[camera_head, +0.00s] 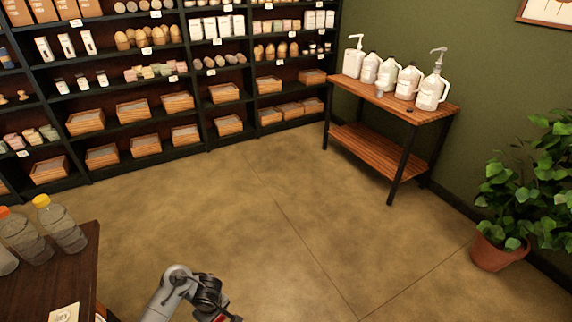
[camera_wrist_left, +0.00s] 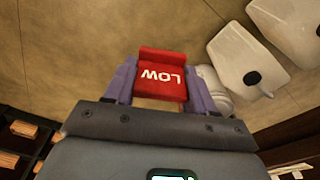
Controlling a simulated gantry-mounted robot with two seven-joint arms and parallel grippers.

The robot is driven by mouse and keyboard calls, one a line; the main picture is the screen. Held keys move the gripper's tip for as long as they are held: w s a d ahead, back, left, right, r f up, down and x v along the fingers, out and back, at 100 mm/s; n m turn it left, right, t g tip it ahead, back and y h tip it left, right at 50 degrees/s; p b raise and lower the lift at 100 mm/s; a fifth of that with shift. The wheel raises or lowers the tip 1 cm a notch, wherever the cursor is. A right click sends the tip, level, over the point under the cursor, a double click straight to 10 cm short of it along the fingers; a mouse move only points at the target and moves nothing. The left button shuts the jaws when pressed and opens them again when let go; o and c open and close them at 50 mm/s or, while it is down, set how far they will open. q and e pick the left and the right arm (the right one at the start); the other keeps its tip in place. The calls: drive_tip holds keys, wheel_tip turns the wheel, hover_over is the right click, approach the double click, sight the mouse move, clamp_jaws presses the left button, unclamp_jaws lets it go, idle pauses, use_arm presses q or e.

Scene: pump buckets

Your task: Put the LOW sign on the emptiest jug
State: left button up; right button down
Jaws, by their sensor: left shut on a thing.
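The red LOW sign (camera_wrist_left: 162,76) is held between the two purple fingers of my left gripper (camera_wrist_left: 160,88), its lettering upside down in the left wrist view. In the head view my left gripper (camera_head: 222,317) is at the bottom edge, mostly cut off, with a bit of red showing. Several whitish jugs stand in a row on the wooden stand, including a left one with a pump (camera_head: 355,60), a middle one (camera_head: 387,74) and a right one with a tall pump (camera_head: 433,93). Their fill levels are too small to tell. My right gripper is out of view.
The two-tier wooden stand (camera_head: 375,140) is against the green wall. A potted plant (camera_head: 495,248) stands right of it. Stocked shelves (camera_head: 130,110) line the back. A dark table (camera_head: 85,265) with bottles is at lower left. The floor between is clear.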

use_arm(q)
drive_tip(key=shift+s+d+r+n, duration=0.3)
drive_tip(key=shift+d+r+n, duration=0.1)
drive_tip(key=shift+r+n, duration=0.1)
drive_tip(key=shift+d+r+n, duration=0.1)
drive_tip(key=shift+d+n, duration=0.15)
drive_tip(key=shift+n, duration=0.05)
drive_tip(key=shift+s, duration=0.1)
